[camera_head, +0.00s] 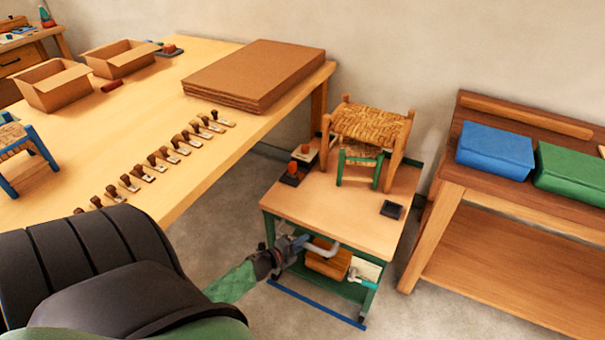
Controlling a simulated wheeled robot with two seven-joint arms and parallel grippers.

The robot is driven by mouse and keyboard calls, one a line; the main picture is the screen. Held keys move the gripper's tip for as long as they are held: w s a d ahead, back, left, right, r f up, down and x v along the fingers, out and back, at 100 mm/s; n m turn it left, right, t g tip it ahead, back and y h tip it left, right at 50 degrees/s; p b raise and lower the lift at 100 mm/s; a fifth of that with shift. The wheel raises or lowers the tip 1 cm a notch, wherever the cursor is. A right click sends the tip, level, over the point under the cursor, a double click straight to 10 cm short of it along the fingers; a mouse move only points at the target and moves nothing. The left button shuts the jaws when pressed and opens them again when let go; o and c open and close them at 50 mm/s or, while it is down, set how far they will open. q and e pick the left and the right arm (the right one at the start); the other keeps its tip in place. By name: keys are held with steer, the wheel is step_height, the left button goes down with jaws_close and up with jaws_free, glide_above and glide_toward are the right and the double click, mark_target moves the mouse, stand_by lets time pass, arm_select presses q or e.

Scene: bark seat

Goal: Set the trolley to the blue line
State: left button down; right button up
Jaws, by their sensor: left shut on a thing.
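The trolley (292,210) stands in the middle of the head view, with a wooden top and a green frame. A bent grey handle (322,251) sticks out from its near side. My left gripper (301,243) is shut on the left part of this handle. The blue line (316,304) lies on the floor at the trolley's near side, slanting down to the right. The trolley's near right leg comes down close to the right end of the line; I cannot tell the exact gap. My right gripper is not in view.
A small woven-seat stool (372,124) and a dark square box (391,210) stand on the trolley. A long table (150,190) is at left, with cardboard sheets (255,75). A wooden bench (480,195) with a blue bundle (495,150) stands close at right. Grey floor is clear in front.

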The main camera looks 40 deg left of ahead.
arm_select(q)
steer(key=c, duration=1.3)
jaws_free()
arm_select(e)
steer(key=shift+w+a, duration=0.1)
arm_select(q)
steer(key=b+v, duration=0.1)
steer(key=v, duration=0.6)
steer(key=shift+s, duration=0.4)
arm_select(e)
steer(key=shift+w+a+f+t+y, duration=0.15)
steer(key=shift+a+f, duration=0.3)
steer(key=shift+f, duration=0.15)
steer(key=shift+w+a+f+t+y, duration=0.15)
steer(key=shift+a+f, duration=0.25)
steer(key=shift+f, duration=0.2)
arm_select(q)
steer(key=shift+a, duration=0.15)
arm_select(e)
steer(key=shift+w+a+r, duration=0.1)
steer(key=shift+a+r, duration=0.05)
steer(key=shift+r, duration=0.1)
